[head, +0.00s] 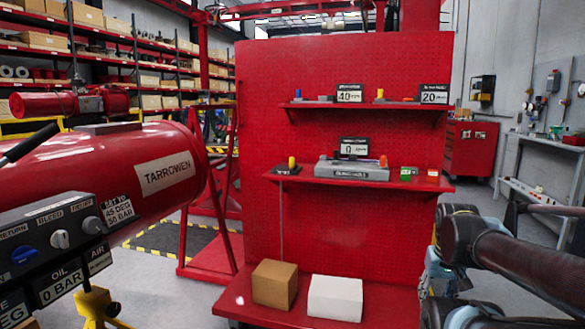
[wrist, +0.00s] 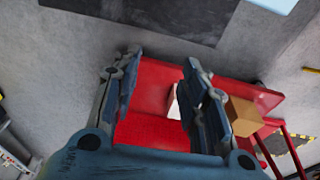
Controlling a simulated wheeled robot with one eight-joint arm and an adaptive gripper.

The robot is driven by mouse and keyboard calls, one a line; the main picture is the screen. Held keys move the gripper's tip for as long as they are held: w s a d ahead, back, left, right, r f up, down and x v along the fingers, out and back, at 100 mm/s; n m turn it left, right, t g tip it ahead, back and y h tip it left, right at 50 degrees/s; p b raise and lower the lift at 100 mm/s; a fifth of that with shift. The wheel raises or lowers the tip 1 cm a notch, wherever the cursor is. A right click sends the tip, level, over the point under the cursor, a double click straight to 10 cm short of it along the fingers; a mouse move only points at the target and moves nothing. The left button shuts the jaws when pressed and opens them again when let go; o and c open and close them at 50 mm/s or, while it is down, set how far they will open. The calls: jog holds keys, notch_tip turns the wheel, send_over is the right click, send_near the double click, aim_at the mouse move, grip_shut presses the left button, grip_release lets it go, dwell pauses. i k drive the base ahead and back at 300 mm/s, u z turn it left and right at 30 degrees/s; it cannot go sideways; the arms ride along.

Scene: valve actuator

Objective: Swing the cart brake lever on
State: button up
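The red cart (head: 345,110) stands ahead in the head view, with a tall back panel, two upper shelves and a low base deck. I cannot make out a brake lever on it; its wheels are mostly out of view at the bottom. In the wrist view the red cart (wrist: 150,132) shows in part behind my gripper (wrist: 161,62). The two fingers are spread apart with nothing between them. My gripper appears apart from the cart. In the head view my arm is at the lower right, and its fingers cannot be made out there.
A brown box (head: 274,284) and a white box (head: 335,298) sit on the base deck. The shelves carry small signs and parts. A red cylinder marked TARROWEN (head: 130,165) and a control panel (head: 50,245) stand at left. A workbench (head: 540,165) is at right; grey floor lies between.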

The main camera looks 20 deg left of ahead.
aim_at(291, 165)
jog(key=u, duration=0.2)
jog(key=k, duration=0.5)
jog(key=u, duration=0.6)
jog(key=k, duration=0.85)
jog(key=u, duration=0.25)
jog(key=i, duration=0.25)
jog(key=z, duration=0.9)
jog(key=i, duration=1.9)
jog(key=u, duration=0.5)
